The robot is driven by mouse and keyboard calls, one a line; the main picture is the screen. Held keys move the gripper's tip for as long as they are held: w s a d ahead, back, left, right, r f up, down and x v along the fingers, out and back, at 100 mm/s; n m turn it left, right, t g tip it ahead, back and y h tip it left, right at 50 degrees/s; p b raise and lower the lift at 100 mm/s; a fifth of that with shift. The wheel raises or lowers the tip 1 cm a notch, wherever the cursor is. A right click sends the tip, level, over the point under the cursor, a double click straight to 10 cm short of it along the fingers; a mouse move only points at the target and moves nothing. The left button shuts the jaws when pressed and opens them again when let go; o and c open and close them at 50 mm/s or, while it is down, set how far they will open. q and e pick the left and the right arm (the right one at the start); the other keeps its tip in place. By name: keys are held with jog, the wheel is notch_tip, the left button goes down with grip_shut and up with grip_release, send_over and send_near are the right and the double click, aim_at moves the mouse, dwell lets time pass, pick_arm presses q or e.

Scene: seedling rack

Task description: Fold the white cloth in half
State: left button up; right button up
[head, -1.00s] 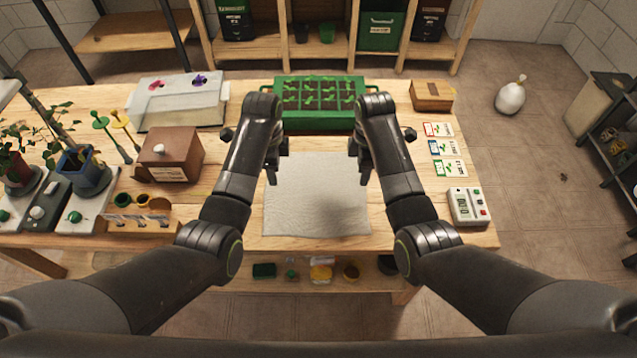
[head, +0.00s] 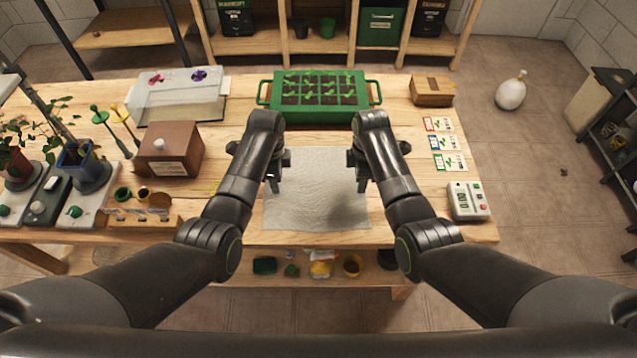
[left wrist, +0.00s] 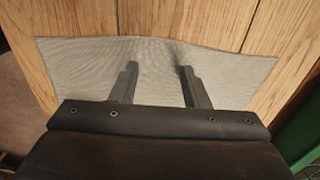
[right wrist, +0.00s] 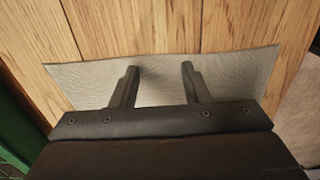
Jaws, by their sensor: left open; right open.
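The white cloth (head: 318,205) lies spread out on the wooden table, in the middle of the head view. It looks like a single, slightly wrinkled sheet. My left gripper (head: 273,184) is open at the cloth's left edge. My right gripper (head: 361,184) is open at its right edge. In the left wrist view the cloth (left wrist: 85,68) lies under the open fingers, and its edge beyond them is slightly wavy. In the right wrist view the cloth (right wrist: 235,72) lies under the open fingers too. I cannot tell whether the fingers touch it.
A green seedling tray (head: 319,117) stands just behind the cloth. A brown box (head: 170,150) and a tool rack (head: 140,219) are to the left. Seed cards (head: 445,142) and a meter (head: 468,201) are to the right. Bare table lies beside the cloth.

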pick_arm(q)
jog(key=shift+s+f, duration=0.1)
grip_shut()
pick_arm(e)
jog(key=shift+s, duration=0.1)
grip_shut()
dwell(0.5)
